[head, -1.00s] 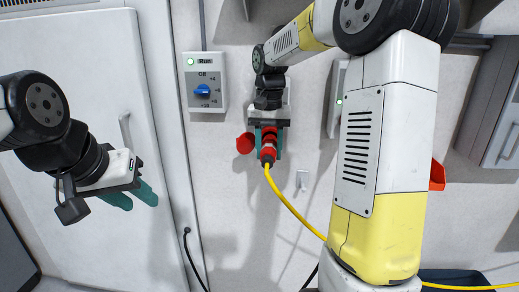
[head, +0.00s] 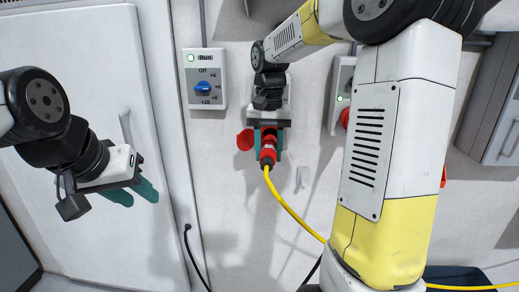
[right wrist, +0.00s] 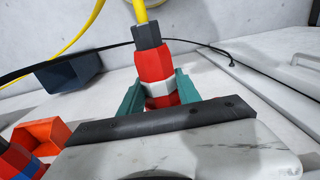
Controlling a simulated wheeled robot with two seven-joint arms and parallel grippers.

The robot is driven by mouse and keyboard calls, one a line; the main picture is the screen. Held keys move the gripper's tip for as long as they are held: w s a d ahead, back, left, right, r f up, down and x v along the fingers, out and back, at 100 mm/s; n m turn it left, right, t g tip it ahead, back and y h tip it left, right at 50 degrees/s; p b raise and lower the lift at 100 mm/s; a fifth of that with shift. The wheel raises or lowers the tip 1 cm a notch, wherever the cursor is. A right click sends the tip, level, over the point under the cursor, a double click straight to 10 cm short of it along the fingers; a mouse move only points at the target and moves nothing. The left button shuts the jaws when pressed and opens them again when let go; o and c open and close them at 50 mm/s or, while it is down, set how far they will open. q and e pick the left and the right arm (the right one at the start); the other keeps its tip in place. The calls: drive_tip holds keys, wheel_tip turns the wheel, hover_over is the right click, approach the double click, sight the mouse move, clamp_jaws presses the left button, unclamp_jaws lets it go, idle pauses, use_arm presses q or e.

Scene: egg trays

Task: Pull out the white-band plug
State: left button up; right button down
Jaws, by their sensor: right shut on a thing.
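The white-band plug (head: 267,152) is red with a white ring and a dark tail, and a yellow cable leaves its lower end. It shows larger in the right wrist view (right wrist: 155,66), where the white band lies between teal fingers. My right gripper (head: 268,137) is shut on the plug in front of the wall, below a box with a blue knob to its left. The gripper hides the plug's upper end, so I cannot tell whether it still sits in a socket. My left gripper (head: 137,194) is open and empty at the left, in front of a white door.
A red cap (head: 245,140) is beside the plug. The switch box with a blue knob (head: 203,88) is on the wall. A small white hook (head: 302,178) is at lower right of the plug. A dark blue bin (right wrist: 70,72) and an orange-red flap (right wrist: 40,138) show in the wrist view.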

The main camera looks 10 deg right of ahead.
sight(268, 152)
drive_tip(key=shift+s+a, duration=0.25)
drive_tip(key=shift+s, duration=0.6)
drive_tip(key=shift+s+a, duration=0.2)
drive_tip(key=shift+s, duration=0.6)
